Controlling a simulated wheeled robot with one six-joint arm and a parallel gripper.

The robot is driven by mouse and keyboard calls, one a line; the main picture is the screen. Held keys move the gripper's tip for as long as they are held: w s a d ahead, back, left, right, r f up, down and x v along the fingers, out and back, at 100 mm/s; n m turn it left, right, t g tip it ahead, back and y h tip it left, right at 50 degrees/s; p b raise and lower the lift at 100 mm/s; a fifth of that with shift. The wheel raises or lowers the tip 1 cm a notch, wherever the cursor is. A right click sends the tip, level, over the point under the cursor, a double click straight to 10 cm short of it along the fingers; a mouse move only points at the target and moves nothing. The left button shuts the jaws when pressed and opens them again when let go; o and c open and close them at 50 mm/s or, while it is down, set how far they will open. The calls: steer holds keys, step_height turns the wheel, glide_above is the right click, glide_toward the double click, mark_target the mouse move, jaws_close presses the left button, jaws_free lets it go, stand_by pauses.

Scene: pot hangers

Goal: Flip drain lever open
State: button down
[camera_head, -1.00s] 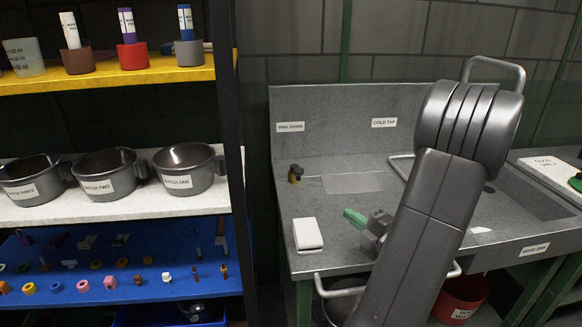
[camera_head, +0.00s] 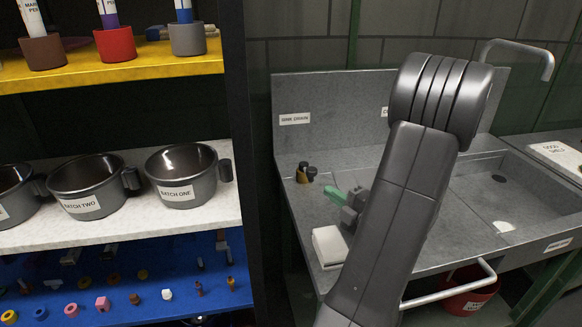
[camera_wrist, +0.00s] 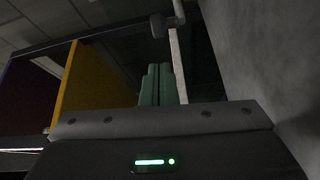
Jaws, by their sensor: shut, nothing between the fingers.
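The drain lever (camera_head: 306,174), a small dark and brass-coloured fitting, stands on the sink's left ledge below the "sink drain" label (camera_head: 295,119). My gripper (camera_head: 334,192) has green fingers and is just right of the lever and a little nearer the camera, with a small gap in the picture. In the wrist view, the green fingers (camera_wrist: 157,84) are together and hold nothing. A dark block and a pale bar (camera_wrist: 175,65) show beyond the fingertips; I cannot tell whether they belong to the lever. The sink basin (camera_head: 535,205) has a dark drain hole (camera_head: 499,178).
A white box (camera_head: 330,246) lies on the ledge below my gripper. My arm hides the middle of the sink. A tap pipe (camera_head: 520,45) rises at the back. At left, shelves hold pots (camera_head: 183,176) and small parts. A red bucket (camera_head: 470,295) is below the sink.

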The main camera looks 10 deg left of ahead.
steer(key=shift+s+d+r, duration=0.1)
steer(key=shift+s+d, duration=0.05)
steer(key=shift+d, duration=0.05)
steer(key=x, duration=1)
steer(key=shift+a, duration=0.1)
steer(key=shift+r+p, duration=0.1)
steer(key=shift+p, duration=0.2)
